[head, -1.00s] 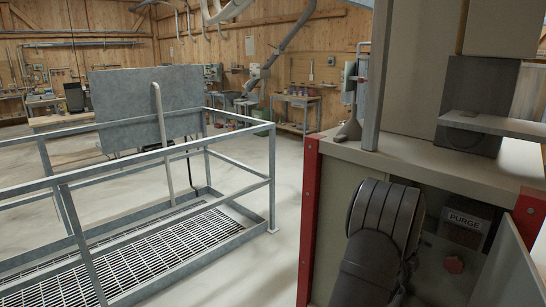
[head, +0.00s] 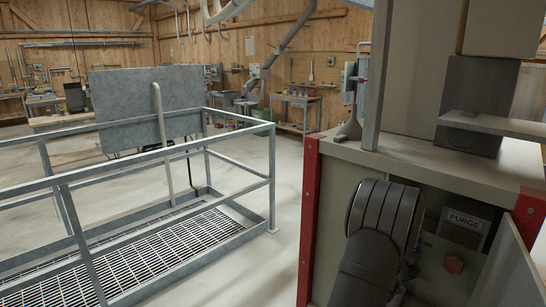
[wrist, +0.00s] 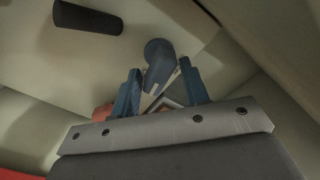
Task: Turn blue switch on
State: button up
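The blue switch (wrist: 158,62) shows in the wrist view as a rounded blue knob with a narrower part pointing down toward my gripper. My gripper (wrist: 160,70) is open, with one blue finger on each side of the switch's lower part. A gap shows between the switch and each finger; I cannot tell whether either one touches it. In the head view the switch and my gripper are hidden; my dark arm reaches into the machine's open compartment there.
A dark cylindrical bar (wrist: 88,17) sticks out at the wrist view's upper left. A red part (wrist: 102,112) is partly hidden beside the left finger. In the head view, a PURGE label (head: 465,219) and a red knob (head: 454,264) sit inside the compartment, walled by red-edged panels (head: 309,220).

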jog(key=o, duration=0.6)
jog(key=shift+c, duration=0.2)
jog(key=s+a+n, duration=1)
jog(key=s+a, duration=0.1)
jog(key=a, duration=0.1)
jog(key=x, duration=1.7)
jog(key=shift+d+f, duration=0.25)
jog(key=shift+f, duration=0.05)
jog(key=shift+c, duration=0.3)
jog(key=c, duration=0.9)
jog(key=shift+m, duration=1)
